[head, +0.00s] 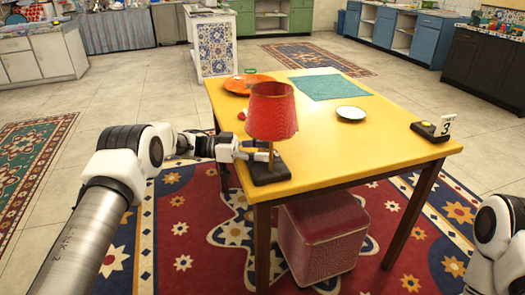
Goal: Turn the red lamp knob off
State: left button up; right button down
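The red lamp (271,108) stands upright at the near left corner of the yellow table (350,150). Its red shade sits above a dark square base (267,176). I cannot make out its knob. My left gripper (262,152) reaches in from the left, just under the shade and above the base, close to the lamp's stem. Its fingers are small and partly lost against the lamp, so I cannot tell whether they are open or touching it. My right arm shows at the lower right edge; its gripper is out of view.
An orange plate (248,84) and a small red item (241,116) lie behind the lamp. A red stool (322,240) is under the table.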

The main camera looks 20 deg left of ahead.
pick_arm(q)
jog(key=s+a, duration=0.2)
jog(key=a, duration=0.9)
jog(key=shift+a, duration=0.3)
jog(key=shift+s, duration=0.1)
